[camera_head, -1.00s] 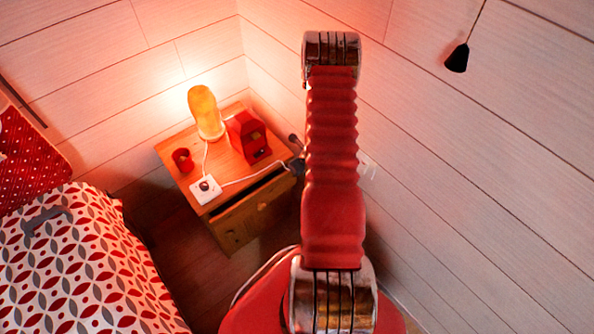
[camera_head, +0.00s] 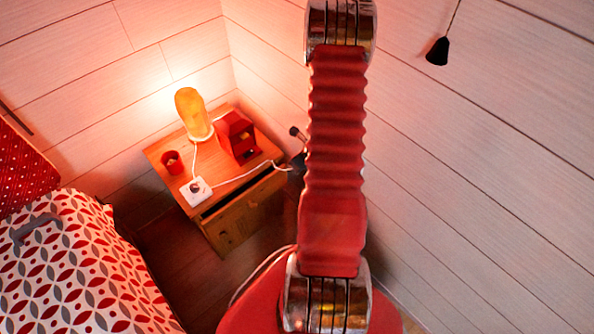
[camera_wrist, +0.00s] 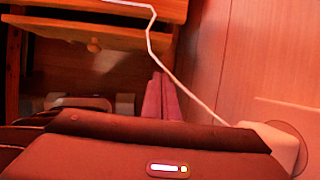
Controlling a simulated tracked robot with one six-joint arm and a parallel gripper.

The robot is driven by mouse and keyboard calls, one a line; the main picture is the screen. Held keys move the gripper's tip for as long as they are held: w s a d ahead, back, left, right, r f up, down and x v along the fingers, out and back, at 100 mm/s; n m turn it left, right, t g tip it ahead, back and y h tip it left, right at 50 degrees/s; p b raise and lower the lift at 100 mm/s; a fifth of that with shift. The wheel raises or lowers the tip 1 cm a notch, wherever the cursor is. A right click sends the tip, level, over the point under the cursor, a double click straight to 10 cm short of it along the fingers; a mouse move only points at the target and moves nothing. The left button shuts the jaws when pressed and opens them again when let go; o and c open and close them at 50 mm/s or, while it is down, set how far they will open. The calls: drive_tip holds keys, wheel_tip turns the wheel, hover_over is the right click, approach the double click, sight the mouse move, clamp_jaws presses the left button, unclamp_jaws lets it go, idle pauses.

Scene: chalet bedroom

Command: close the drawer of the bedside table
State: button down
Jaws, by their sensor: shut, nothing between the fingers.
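The wooden bedside table (camera_head: 227,159) stands in the corner at the left of the head view. Its drawer (camera_head: 240,217) sits slightly out, with a dark gap under the tabletop edge. In the wrist view the drawer front (camera_wrist: 70,32) with its round knob (camera_wrist: 94,45) is at the upper left, below the tabletop. My gripper (camera_wrist: 161,78) shows there as two pinkish fingers, shut and empty, low and to the right of the knob. Contact with the drawer cannot be told. In the head view my red arm hides the gripper's place.
On the tabletop are a glowing lamp (camera_head: 193,113), a red box (camera_head: 237,137), a red cup (camera_head: 172,162) and a white socket block (camera_head: 195,191) with a cable. A bed (camera_head: 75,265) stands at left. Walls close in behind and at right. A dark pull cord (camera_head: 437,51) hangs at upper right.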

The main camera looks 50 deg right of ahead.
drive_tip(key=shift+s+r, duration=0.25)
drive_tip(key=shift+r, duration=0.35)
drive_tip(key=c, duration=2.5)
unclamp_jaws()
drive_tip(key=shift+c, duration=0.2)
